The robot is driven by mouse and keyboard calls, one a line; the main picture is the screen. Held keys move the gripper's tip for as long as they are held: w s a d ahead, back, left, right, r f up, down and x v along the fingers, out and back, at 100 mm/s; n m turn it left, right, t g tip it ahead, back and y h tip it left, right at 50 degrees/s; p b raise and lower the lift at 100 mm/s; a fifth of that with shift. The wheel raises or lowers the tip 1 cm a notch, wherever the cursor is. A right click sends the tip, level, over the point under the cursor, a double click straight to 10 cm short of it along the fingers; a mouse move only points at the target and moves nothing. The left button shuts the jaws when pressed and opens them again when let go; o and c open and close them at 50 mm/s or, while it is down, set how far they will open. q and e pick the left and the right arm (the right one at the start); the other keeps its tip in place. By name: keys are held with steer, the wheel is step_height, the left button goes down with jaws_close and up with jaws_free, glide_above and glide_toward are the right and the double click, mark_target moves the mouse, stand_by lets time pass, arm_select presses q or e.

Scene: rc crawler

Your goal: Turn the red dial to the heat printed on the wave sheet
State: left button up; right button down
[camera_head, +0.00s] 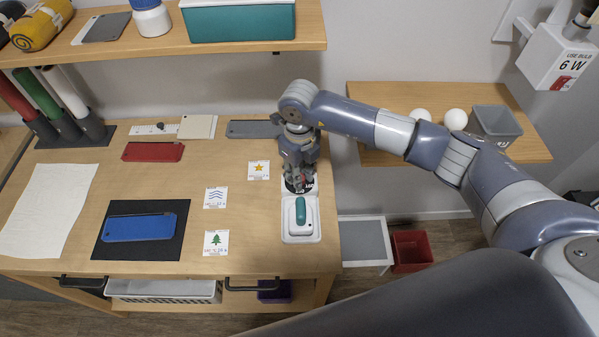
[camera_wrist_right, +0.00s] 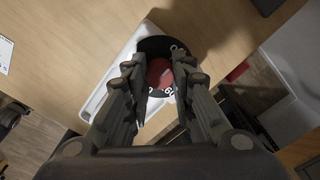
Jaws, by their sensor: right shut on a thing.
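The red dial (camera_wrist_right: 160,73) shows in the right wrist view on a round black scale (camera_wrist_right: 184,47) with white numbers, only partly readable. My right gripper (camera_wrist_right: 158,78) points down with its fingers on both sides of the dial, shut on it. In the head view my right gripper (camera_head: 299,181) covers most of the dial at the back of a white base (camera_head: 290,235) with a teal handle. The wave sheet (camera_head: 215,197) lies on the table left of the dial; its print is too small to read. My left gripper is not in view.
A star sheet (camera_head: 258,170) and a tree sheet (camera_head: 216,243) lie near the wave sheet. A blue case (camera_head: 138,228) lies on a black mat (camera_head: 170,247). A teal box (camera_head: 240,22) stands on the shelf above.

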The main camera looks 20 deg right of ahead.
steer(key=m+b, duration=0.1)
steer(key=m, duration=0.2)
steer(key=shift+b, duration=0.3)
steer(key=m+b, duration=0.1)
steer(key=m, duration=0.1)
steer(key=shift+m, duration=0.3)
steer(key=m+b, duration=0.1)
steer(key=m, duration=0.2)
steer(key=shift+m+b, duration=0.4)
steer(key=shift+m, duration=1)
steer(key=c, duration=1.3)
jaws_free()
